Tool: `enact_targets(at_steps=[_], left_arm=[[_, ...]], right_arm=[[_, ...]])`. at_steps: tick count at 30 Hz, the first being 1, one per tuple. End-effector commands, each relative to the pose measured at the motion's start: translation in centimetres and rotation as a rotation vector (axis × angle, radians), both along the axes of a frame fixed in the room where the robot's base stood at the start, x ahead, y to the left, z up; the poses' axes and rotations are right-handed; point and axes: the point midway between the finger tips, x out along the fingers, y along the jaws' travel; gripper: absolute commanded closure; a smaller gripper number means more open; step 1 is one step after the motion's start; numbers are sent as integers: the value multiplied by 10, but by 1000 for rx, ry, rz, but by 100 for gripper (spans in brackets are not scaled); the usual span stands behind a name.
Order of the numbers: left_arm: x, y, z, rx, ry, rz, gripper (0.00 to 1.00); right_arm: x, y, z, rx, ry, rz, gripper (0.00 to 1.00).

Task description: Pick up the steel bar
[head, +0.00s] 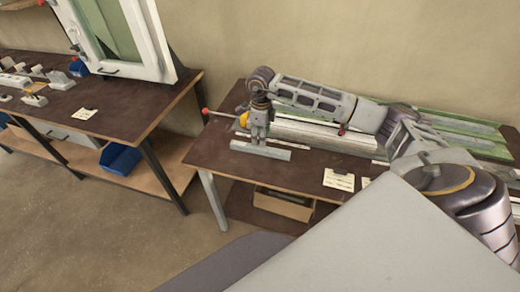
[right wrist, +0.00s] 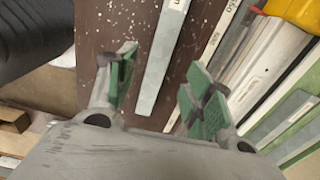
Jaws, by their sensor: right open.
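The steel bar (head: 278,153) is a flat, pale grey strip lying on the dark bench top near its left front edge in the head view. In the right wrist view the bar (right wrist: 162,65) runs up the picture between my fingers. My right gripper (head: 258,139) points down over the middle of the bar and hides part of it. In the right wrist view the gripper (right wrist: 160,95) is open, with green pads on both sides of the bar and apart from it. My left gripper is not in view.
A clamp with a red knob (head: 206,111) and yellow part (head: 243,119) is behind the bar. Long aluminium profiles (head: 320,135) and green profiles (head: 465,132) lie farther back. A paper card (head: 338,180) lies right. A cardboard box (head: 283,204) sits below; another bench (head: 125,117) stands left.

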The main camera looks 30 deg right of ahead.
Motion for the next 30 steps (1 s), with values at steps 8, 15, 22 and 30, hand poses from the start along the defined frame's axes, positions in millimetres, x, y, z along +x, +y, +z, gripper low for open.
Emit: enact_targets(at_steps=[8, 15, 22, 30], left_arm=[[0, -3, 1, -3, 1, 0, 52], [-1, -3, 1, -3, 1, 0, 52], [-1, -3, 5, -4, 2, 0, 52], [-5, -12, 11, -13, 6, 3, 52]], right_arm=[[0, 0, -11, 1, -1, 0, 48], [0, 0, -11, 0, 0, 0, 48], [1, 1, -23, 0, 1, 0, 48], [3, 3, -53, 0, 1, 0, 48]])
